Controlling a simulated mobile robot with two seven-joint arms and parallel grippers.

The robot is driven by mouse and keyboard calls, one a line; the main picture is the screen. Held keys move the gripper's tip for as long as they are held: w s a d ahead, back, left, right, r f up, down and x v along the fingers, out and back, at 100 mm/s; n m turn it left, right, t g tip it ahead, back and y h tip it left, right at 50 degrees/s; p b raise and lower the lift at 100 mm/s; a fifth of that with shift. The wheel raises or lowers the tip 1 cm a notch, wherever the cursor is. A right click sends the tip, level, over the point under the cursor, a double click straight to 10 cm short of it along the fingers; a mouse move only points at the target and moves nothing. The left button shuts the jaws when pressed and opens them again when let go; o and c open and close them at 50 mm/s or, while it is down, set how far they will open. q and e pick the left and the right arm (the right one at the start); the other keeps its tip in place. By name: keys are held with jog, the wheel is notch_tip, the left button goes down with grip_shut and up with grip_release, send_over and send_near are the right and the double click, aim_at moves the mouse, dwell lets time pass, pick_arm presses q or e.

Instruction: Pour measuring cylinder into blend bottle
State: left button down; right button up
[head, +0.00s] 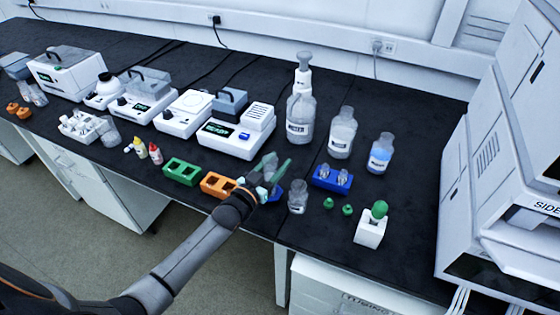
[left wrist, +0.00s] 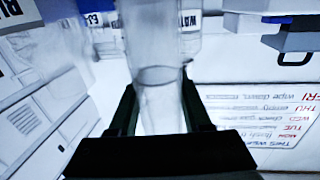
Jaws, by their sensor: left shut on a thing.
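My left gripper (head: 268,178) is shut on the clear measuring cylinder (left wrist: 158,75), which stands between its dark fingers in the left wrist view. In the head view the cylinder (head: 268,164) is small and partly covered by the fingers, just above the bench's front edge. I cannot tell its tilt or whether it holds liquid. A small clear bottle with a pale label (head: 298,196), likely the blend bottle, stands on the bench just right of the gripper, apart from it. A label starting "BL" (left wrist: 12,10) shows at the left wrist view's top left corner. My right gripper is out of view.
A pump bottle (head: 300,118), a clear bottle (head: 342,137) and a blue-liquid bottle (head: 381,158) stand behind. A blue rack (head: 333,183), green caps and a white holder (head: 371,231) are to the right. Orange (head: 217,185) and green (head: 181,172) racks are to the left.

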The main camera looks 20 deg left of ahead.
pick_arm(q)
jog(key=d+m, duration=0.1)
jog(key=m, duration=0.1)
jog(key=d+r+m+p, duration=0.1)
jog(key=m, duration=0.1)
jog(key=shift+s+d, duration=0.1)
dwell(0.3)
jog(key=shift+d+r+m+g+p, duration=0.3)
jog(key=shift+d+m+p, duration=0.1)
jog(key=shift+m, duration=0.1)
jog(key=shift+f+m+y, duration=0.1)
jog(key=shift+m+y, duration=0.3)
jog(key=shift+m, duration=0.1)
